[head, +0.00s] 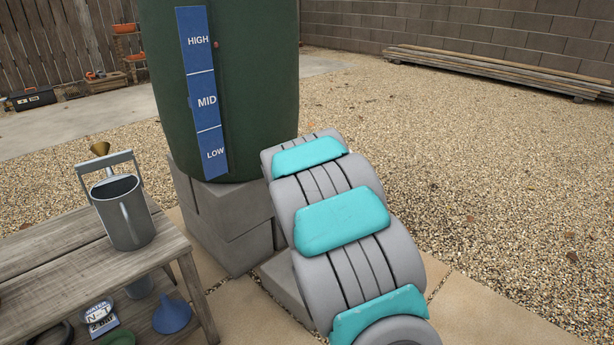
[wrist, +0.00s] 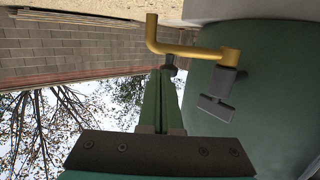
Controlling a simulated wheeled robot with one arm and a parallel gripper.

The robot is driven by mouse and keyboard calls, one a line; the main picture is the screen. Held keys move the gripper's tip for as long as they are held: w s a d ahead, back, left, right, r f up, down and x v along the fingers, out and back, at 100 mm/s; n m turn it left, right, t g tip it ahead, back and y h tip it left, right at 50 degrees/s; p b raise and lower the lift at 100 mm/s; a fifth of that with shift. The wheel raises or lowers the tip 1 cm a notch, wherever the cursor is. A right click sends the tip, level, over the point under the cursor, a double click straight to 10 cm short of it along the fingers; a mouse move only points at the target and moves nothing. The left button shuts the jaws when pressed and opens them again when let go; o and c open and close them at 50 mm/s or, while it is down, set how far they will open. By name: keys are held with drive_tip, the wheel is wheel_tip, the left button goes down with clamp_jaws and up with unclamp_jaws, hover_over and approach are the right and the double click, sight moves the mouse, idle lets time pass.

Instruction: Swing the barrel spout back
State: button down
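The green barrel (head: 245,90) stands on grey blocks in the head view, with a blue HIGH, MID and LOW strip on its side. Its brass spout (wrist: 195,50) shows in the wrist view, a bent pipe with its open end to the left. A grey tap handle (wrist: 217,105) sits at the spout's barrel end. My gripper (wrist: 168,62) has its green fingers together, with nothing seen between them. Its dark tip is close beside the spout's straight run; I cannot tell whether they touch. The spout and my gripper are hidden in the head view.
A wooden bench (head: 60,250) at left holds a grey watering can (head: 125,215). A blue funnel (head: 172,316) lies on its lower shelf. Grey blocks (head: 225,220) carry the barrel. Open gravel (head: 480,180) lies to the right, with stacked boards (head: 490,68) by the wall.

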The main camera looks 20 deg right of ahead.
drive_tip(key=w+d+n+t+y, duration=0.1)
drive_tip(key=w+d+n+y, duration=0.1)
drive_tip(key=w, duration=0.4)
drive_tip(key=shift+w+d+y, duration=0.3)
drive_tip(key=shift+d+y, duration=0.2)
drive_tip(key=shift+d, duration=0.3)
idle(0.3)
idle(0.4)
idle(1.1)
